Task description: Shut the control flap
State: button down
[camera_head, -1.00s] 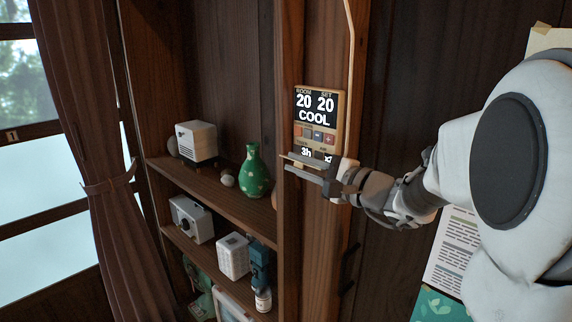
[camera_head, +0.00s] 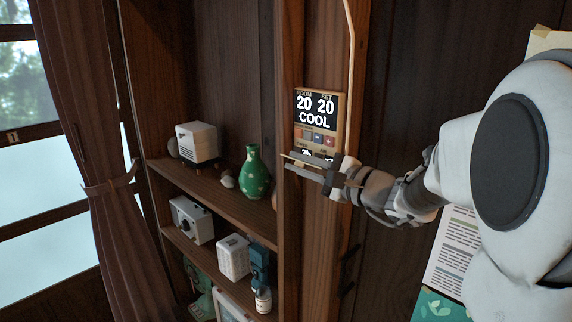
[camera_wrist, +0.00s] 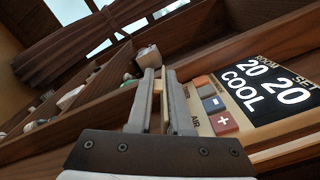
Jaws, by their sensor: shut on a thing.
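The control panel (camera_head: 319,121) is a tan box on a wooden post, its dark display reading ROOM 20, SET 20 and COOL. It also shows at the right of the wrist view (camera_wrist: 262,92). Small buttons sit below the display. My gripper (camera_head: 289,162) is at the panel's lower edge and hides part of its bottom. In the wrist view the two fingers (camera_wrist: 158,82) are close together, with a thin pale edge between them, apparently the control flap (camera_wrist: 157,88). The flap stands out from the panel; its exact angle is hard to tell.
A wooden shelf (camera_head: 215,190) left of the post holds a white box-shaped device (camera_head: 197,142), a green vase (camera_head: 254,173) and other small objects. Papers (camera_head: 450,250) hang on the wall at right.

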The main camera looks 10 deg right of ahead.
jog(key=m, duration=0.1)
jog(key=m+p, duration=0.1)
jog(key=r+m, duration=0.1)
jog(key=m, duration=0.1)
jog(key=shift+w+d+r, duration=0.1)
jog(key=shift+w+d, duration=0.05)
jog(key=shift+d, duration=0.15)
jog(key=shift+w+d+r+m+p, duration=0.15)
jog(key=shift+m+p, duration=0.35)
jog(key=shift+m, duration=0.3)
jog(key=shift+w+d+r+m+p, duration=0.15)
jog(key=shift+m+p, duration=0.3)
jog(key=shift+m, duration=0.35)
jog(key=c, duration=1)
grip_release()
jog(key=shift+s, duration=0.1)
jog(key=shift+o, duration=0.5)
jog(key=shift+r, duration=0.1)
